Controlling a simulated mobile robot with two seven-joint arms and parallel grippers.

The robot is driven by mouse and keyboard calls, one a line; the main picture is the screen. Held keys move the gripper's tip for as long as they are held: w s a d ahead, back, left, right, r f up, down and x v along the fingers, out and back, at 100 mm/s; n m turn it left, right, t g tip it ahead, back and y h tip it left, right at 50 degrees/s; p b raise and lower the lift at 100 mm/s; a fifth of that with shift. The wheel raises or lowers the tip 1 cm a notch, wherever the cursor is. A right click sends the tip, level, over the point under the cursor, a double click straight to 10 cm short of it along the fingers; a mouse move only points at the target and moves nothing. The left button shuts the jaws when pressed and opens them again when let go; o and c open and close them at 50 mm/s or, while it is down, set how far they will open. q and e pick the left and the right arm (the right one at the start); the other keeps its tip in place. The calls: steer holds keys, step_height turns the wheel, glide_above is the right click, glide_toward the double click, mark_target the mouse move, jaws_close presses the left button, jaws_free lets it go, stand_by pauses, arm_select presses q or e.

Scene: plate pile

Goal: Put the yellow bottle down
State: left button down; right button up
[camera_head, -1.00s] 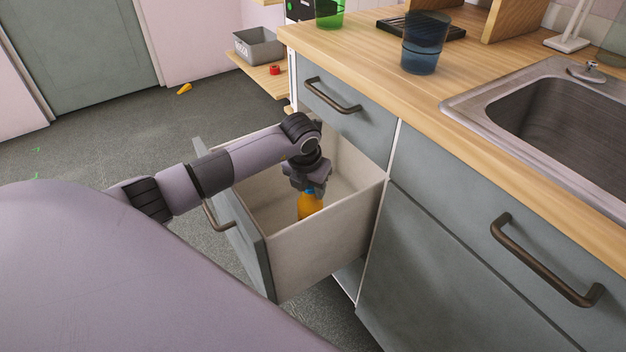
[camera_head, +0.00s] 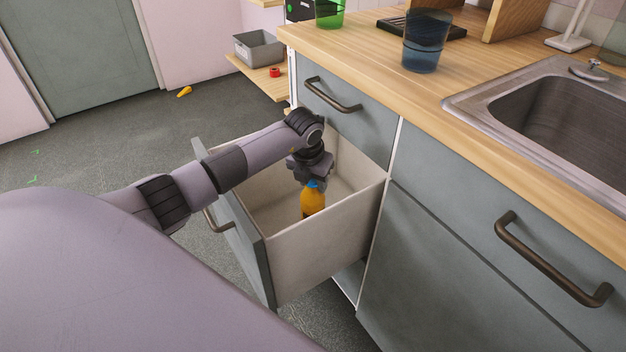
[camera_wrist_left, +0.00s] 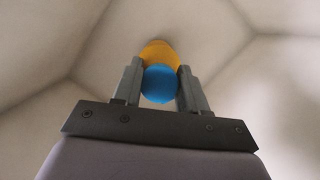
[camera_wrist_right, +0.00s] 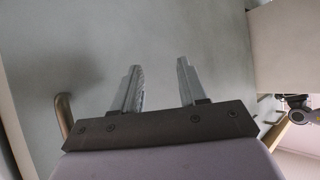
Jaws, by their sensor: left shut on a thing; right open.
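The yellow bottle (camera_head: 313,203) with a blue cap stands upright inside the open drawer (camera_head: 322,246). Its lower part is hidden behind the drawer's near wall, so I cannot tell whether it touches the drawer floor. My left gripper (camera_head: 313,183) points down over it, shut on the bottle at its cap. In the left wrist view the blue cap (camera_wrist_left: 159,84) sits between the two fingers, with the yellow body (camera_wrist_left: 159,53) beyond it. My right gripper (camera_wrist_right: 160,85) is open and empty in the right wrist view, in front of a grey surface with a handle.
The wooden counter (camera_head: 375,60) above holds a blue cup (camera_head: 426,42), a green cup (camera_head: 329,12) and a sink (camera_head: 550,115). A grey bin (camera_head: 259,47) and a red item (camera_head: 274,72) sit on a low shelf. The drawer has free floor around the bottle.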

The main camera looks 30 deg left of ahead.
arm_select(q)
steer(key=c, duration=0.6)
jaws_free()
steer(key=shift+r, duration=0.3)
steer(key=p+v, duration=0.1)
steer(key=v, duration=0.3)
steer(key=shift+r+p, duration=0.35)
steer(key=s+d+p, duration=0.1)
steer(key=s+d, duration=0.2)
steer(key=s, duration=0.9)
arm_select(e)
steer(key=shift+s+d+f+m+g+h, duration=0.15)
steer(key=shift+s+d+f+g+h, duration=0.1)
steer(key=shift+s+d, duration=0.2)
steer(key=shift+s+d+f+m+g+h, duration=0.2)
steer(key=shift+s+d, duration=0.1)
steer(key=shift+d, duration=0.25)
arm_select(q)
steer(key=shift+f, duration=0.1)
arm_select(e)
steer(key=shift+w+r, duration=0.15)
